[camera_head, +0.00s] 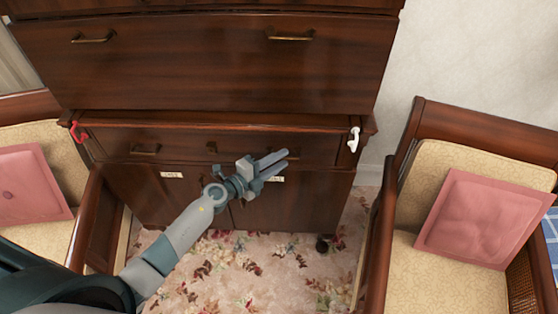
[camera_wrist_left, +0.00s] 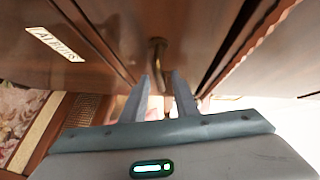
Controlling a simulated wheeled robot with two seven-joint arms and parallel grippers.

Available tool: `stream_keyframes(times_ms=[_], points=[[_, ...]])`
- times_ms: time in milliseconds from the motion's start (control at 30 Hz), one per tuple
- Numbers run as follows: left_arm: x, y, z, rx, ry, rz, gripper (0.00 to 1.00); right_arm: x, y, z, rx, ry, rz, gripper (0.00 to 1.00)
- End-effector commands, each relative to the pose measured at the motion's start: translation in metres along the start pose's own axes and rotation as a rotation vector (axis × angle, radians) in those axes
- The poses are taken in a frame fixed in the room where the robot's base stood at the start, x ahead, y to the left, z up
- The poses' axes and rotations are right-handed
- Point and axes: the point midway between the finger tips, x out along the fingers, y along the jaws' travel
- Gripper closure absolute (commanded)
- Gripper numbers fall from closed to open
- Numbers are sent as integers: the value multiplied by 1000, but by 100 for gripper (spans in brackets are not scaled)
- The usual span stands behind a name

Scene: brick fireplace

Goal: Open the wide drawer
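The dark wooden cabinet has a wide, low drawer (camera_head: 180,150) under its ledge, and its front looks closed. One brass handle (camera_head: 145,151) is at its left; a small fitting (camera_head: 211,147) is near its middle. My left gripper (camera_head: 287,159) is in front of the drawer's right part and hides some of it. In the left wrist view, the left gripper (camera_wrist_left: 162,77) is open, its two fingers apart with nothing between them. A brass handle (camera_wrist_left: 157,50) shows just beyond the fingertips, roughly in line with the gap. Contact cannot be told. My right gripper is not in view.
A larger drawer (camera_head: 200,75) with two brass handles is above. Labelled doors (camera_head: 150,195) are below. A red fitting (camera_head: 78,132) and a white one (camera_head: 353,140) are at the cabinet's sides. Armchairs with pink cushions (camera_head: 485,218) flank it. Floral carpet (camera_head: 270,270) lies in front.

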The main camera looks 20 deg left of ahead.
Motion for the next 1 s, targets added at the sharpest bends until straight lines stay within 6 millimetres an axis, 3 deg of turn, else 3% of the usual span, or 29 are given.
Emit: stream_keyframes(times_ms=[167, 300, 1000], points=[[0, 0, 0, 0, 0, 0, 73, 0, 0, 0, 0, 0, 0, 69], [0, 0, 0, 0, 0, 0, 100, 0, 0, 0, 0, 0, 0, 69], [-1, 1, 0, -1, 0, 1, 100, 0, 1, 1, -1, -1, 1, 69]])
